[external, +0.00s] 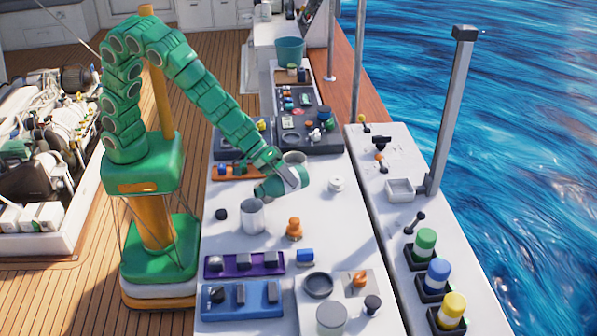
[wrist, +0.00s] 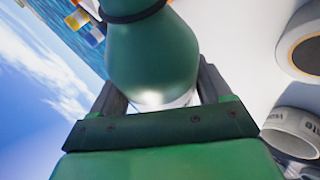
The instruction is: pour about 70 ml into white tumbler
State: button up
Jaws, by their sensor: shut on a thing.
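My gripper (external: 277,178) is shut on a dark green bottle (wrist: 152,55), which has a black ring and fills the middle of the wrist view. In the external view the bottle (external: 266,189) is tilted, its narrow end pointing lower left, close to the upper right of a pale tumbler (external: 252,217) standing upright on the white counter. In the wrist view a pale cup (wrist: 292,128) with partly readable lettering is at the lower right; it seems to be the white tumbler. No stream of liquid is visible, and the tumbler's contents cannot be made out.
An orange stopper-like piece (external: 294,229) and a small black knob (external: 221,214) stand near the tumbler. Purple (external: 245,264) and blue (external: 242,300) trays lie in front. The counter right of my gripper is mostly clear.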

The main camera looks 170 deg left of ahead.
aim_at(287, 188)
jog(key=shift+f, duration=0.1)
jog(key=shift+s+a+f+n+h, duration=0.1)
jog(key=shift+f+n+h, duration=0.2)
jog(key=shift+f+h, duration=0.25)
jog(key=shift+a+f+t+h, duration=0.1)
jog(key=shift+f+t+h, duration=0.15)
jog(key=shift+t, duration=0.05)
jog(key=shift+s+a+f+n+h, duration=0.15)
jog(key=shift+f+n+h, duration=0.05)
jog(key=shift+f, duration=0.2)
jog(key=shift+s+a+f+n+h, duration=0.1)
jog(key=shift+a+f+n+h, duration=0.1)
jog(key=shift+f, duration=0.15)
dwell(0.5)
jog(key=shift+r+b, duration=0.1)
jog(key=shift+b, duration=0.2)
jog(key=shift+d+t+h, duration=0.2)
jog(key=shift+t+h, duration=0.1)
jog(key=shift+h, duration=0.1)
jog(key=shift+w+n, duration=0.1)
jog(key=shift+n, duration=0.2)
jog(key=shift+h, duration=0.3)
